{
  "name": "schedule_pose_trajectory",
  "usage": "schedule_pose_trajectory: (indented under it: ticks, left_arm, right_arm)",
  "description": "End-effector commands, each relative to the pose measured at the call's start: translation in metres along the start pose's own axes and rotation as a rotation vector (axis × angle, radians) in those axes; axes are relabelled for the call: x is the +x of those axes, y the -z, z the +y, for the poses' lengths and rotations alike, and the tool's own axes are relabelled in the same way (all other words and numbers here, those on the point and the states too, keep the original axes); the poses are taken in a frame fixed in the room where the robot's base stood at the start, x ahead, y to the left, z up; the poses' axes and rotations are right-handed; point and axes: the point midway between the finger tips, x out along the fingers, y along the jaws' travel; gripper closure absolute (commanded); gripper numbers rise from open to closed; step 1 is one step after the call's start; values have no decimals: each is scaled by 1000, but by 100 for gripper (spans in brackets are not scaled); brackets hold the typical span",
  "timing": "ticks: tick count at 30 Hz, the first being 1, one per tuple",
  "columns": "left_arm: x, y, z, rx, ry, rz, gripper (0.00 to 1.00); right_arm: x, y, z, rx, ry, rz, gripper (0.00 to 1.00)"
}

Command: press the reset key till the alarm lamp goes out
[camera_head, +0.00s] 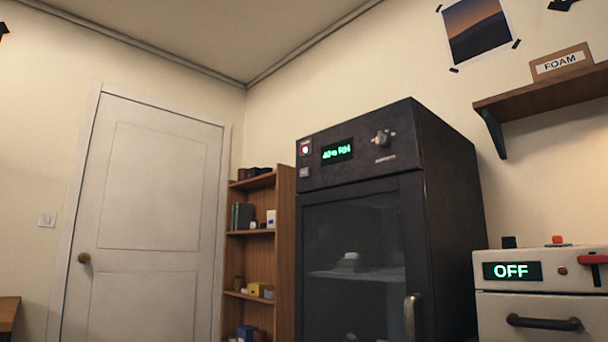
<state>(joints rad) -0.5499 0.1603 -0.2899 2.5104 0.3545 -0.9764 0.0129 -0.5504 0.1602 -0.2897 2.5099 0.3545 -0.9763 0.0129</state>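A dark cabinet (425,130) with a glass door stands in the middle right. At the top left of its front panel is a small round lamp (305,149), red with a bright whitish centre, which looks lit. Just below it is a small grey square key (304,173); its label is too small to read. A green display (337,151) to their right seems to read "40% RH". A knob (383,137) sits further right. Neither of my grippers shows, and nothing touches the key.
A beige machine (535,301) with an "OFF" display (512,271) and a red lever (592,260) stands at the right. A wall shelf (540,97) holds a FOAM box (561,63). A wooden bookcase (285,250) and a closed door (150,210) are at the left.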

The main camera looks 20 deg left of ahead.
Motion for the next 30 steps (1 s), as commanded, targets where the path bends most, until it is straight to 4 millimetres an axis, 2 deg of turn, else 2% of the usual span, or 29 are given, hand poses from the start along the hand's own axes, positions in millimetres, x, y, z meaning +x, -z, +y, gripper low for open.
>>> schedule_pose_trajectory:
  ticks: [1,9,11,30]
  left_arm:
    - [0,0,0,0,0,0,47]
    - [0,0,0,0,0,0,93]
    - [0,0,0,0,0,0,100]
    - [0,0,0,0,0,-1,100]
  right_arm:
    - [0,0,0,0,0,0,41]
    - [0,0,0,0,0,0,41]
    - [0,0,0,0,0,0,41]
    - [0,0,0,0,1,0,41]
